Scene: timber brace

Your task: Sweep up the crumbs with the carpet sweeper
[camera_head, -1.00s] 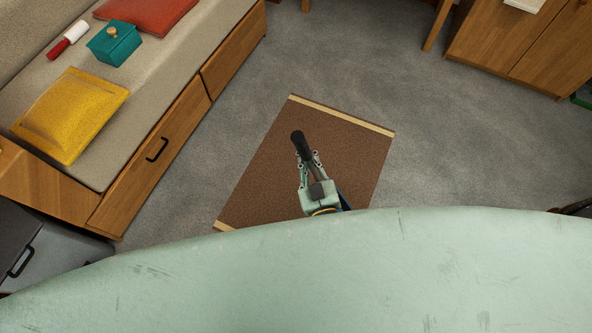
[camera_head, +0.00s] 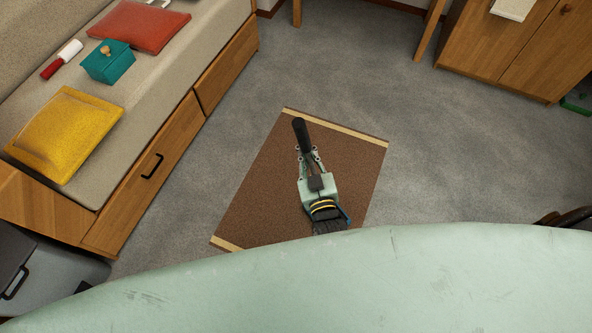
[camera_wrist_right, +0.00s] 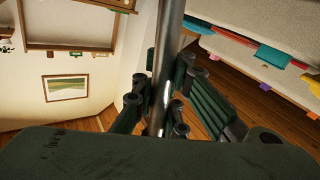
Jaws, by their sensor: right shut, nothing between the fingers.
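The carpet sweeper's black handle grip (camera_head: 301,134) stands out past my right gripper (camera_head: 307,160) in the head view, above a brown rug (camera_head: 262,185). Its metal pole (camera_wrist_right: 168,50) runs up through the right wrist view, in line with the fingers. My right gripper's fingers also show there (camera_wrist_right: 157,105), shut close beside the pole; they do not visibly clamp it. The sweeper's lower end is hidden. No crumbs can be made out. My left gripper is not in view.
A bench with drawers (camera_head: 150,170) runs along the left, bearing a yellow cushion (camera_head: 65,133), a red cushion (camera_head: 138,26) and a teal box (camera_head: 108,63). A wooden cabinet (camera_head: 530,55) stands at upper right. Grey floor (camera_head: 450,150) is clear around the rug.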

